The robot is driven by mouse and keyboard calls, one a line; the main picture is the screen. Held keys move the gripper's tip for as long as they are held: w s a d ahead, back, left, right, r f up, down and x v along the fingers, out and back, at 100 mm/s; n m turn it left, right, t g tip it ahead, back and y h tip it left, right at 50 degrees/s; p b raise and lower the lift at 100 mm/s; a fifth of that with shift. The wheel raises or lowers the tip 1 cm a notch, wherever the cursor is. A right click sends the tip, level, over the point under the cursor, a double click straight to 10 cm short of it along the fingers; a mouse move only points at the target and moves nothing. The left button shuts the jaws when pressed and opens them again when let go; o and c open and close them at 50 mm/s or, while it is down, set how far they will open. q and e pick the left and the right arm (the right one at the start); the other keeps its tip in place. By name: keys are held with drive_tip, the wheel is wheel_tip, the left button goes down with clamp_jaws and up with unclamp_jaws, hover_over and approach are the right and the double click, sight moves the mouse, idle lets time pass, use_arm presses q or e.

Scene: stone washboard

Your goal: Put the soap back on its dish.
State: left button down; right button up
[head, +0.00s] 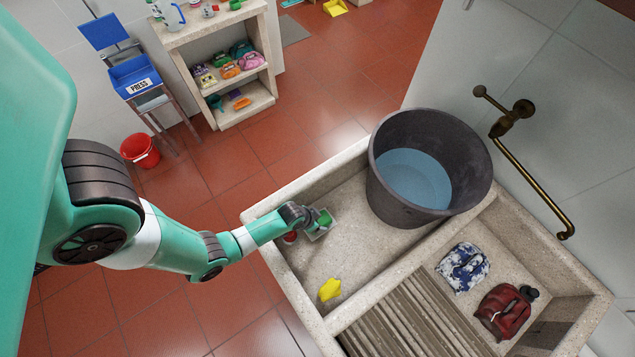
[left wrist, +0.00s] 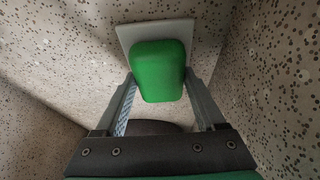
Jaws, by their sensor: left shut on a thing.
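A green soap bar (left wrist: 160,70) is between the two fingers of my left gripper (left wrist: 160,88), which is shut on it. The soap (head: 325,218) also shows in the head view at the arm's end, inside the left basin of the stone washboard. A pale grey dish (left wrist: 130,38) lies right behind the soap in the left wrist view, and its edge (head: 318,236) shows below the soap in the head view. The soap overlaps the dish in the left wrist view; I cannot tell whether they touch. My right gripper is not in view.
A dark bucket of water (head: 430,165) stands in the basin to the right of the gripper. A small red object (head: 290,238) is beside the gripper, and a yellow one (head: 330,289) lies nearer.

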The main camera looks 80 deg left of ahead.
use_arm(q)
drive_tip(key=shift+f, duration=0.2)
unclamp_jaws()
drive_tip(key=shift+r, duration=0.1)
drive_tip(key=shift+r, duration=0.3)
drive_tip(key=p+v, duration=0.7)
drive_tip(key=v, duration=0.4)
drive_tip(key=shift+s+r+p, duration=0.2)
drive_tip(key=shift+r+p, duration=0.1)
drive_tip(key=shift+p, duration=0.05)
